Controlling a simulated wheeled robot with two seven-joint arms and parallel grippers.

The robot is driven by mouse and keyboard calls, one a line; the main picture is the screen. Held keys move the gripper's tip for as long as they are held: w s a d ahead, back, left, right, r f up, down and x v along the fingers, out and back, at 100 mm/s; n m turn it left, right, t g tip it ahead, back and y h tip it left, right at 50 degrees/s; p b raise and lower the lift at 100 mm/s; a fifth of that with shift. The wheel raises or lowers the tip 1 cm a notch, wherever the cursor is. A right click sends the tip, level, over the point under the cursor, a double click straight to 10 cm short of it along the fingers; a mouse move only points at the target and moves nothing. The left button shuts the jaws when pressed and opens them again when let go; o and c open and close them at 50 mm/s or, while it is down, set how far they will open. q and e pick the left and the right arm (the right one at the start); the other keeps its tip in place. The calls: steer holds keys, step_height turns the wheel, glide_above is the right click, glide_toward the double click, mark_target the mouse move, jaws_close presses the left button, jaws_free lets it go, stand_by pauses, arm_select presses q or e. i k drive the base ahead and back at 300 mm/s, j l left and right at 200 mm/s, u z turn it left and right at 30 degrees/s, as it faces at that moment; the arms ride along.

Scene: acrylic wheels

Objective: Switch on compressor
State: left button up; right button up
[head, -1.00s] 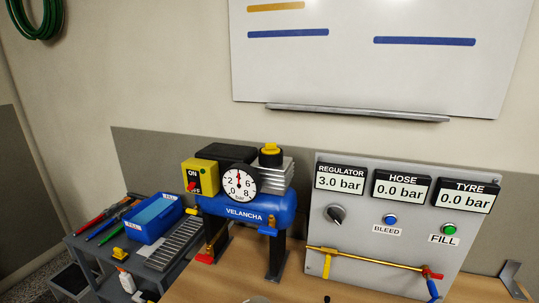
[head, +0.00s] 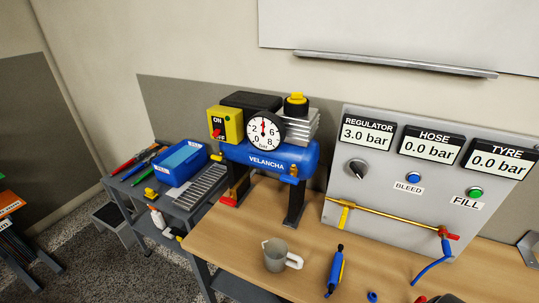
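The compressor (head: 265,158) is a blue tank marked VELANCHA on dark legs at the left end of the wooden bench. A yellow switch box (head: 234,125) with ON above and OFF below stands on its left end. A small red lever (head: 217,134) shows on the box; its exact position is too small to tell. The round white gauge (head: 264,133) beside it has a needle pointing about straight up. Neither of my grippers shows in the head view.
A grey panel (head: 400,215) to the right reads regulator 3.0 bar, hose 0.0 bar, tyre 0.0 bar. A grey mug (head: 275,256) and a blue tool (head: 335,272) lie in front on the bench (head: 225,250). A grey cart (head: 151,222) with a blue bin (head: 180,160) stands left.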

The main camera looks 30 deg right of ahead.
mark_target(217, 133)
steer(key=i+j, duration=0.2)
steer(key=j, duration=0.15)
steer(key=i+j, duration=0.2)
steer(key=j, duration=0.2)
steer(key=i+j, duration=0.25)
steer(key=j, duration=0.1)
